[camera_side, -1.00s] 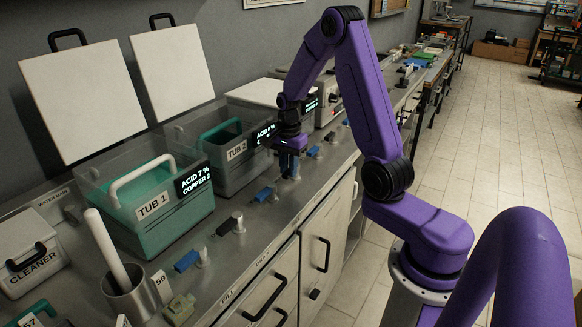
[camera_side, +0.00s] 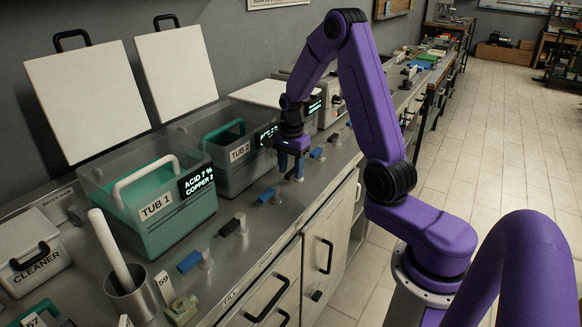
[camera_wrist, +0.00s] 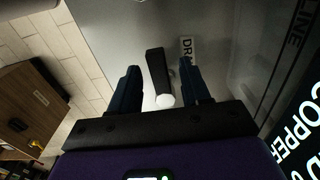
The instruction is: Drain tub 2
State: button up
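Tub 2 (camera_side: 238,172) is a grey open tub on the counter behind my gripper, with a green-handled insert inside. Its display (camera_side: 266,136) is partly covered by my gripper. My gripper (camera_side: 291,172) points down over the row of valves in front of tub 2. In the wrist view my gripper (camera_wrist: 160,95) is open, one dark blue finger on each side of a black valve handle (camera_wrist: 157,72). The fingers look apart from the handle. A label beginning "DR" (camera_wrist: 186,50) lies beside the handle; its rest is hidden by a finger.
Tub 1 (camera_side: 158,228) stands nearer the camera. Blue-handled valves (camera_side: 265,196) and a black-handled valve (camera_side: 230,227) line the counter front beside my gripper. Two white lids (camera_side: 85,100) lean on the wall. A cup with a white rod (camera_side: 130,292) stands near the front.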

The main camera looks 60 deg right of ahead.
aim_at(291, 172)
jog(key=shift+r, duration=0.1)
notch_tip(291, 172, up, 17)
jog(key=shift+r, duration=0.15)
dwell(0.4)
jog(key=s+a+f+n, duration=0.1)
jog(key=s+a+n, duration=0.2)
jog(key=a+n, duration=0.5)
jog(key=s+a+f+n, duration=0.2)
jog(key=s+a+n, duration=0.3)
jog(key=a, duration=0.4)
jog(key=s+a+f+n, duration=0.2)
jog(key=s+n, duration=0.7)
jog(key=s+a+f+n, duration=0.2)
jog(key=s+a+n, duration=0.1)
jog(key=s+n, duration=0.5)
jog(key=shift+s+n, duration=0.4)
jog(key=shift+s, duration=0.75)
jog(key=shift+a, duration=0.1)
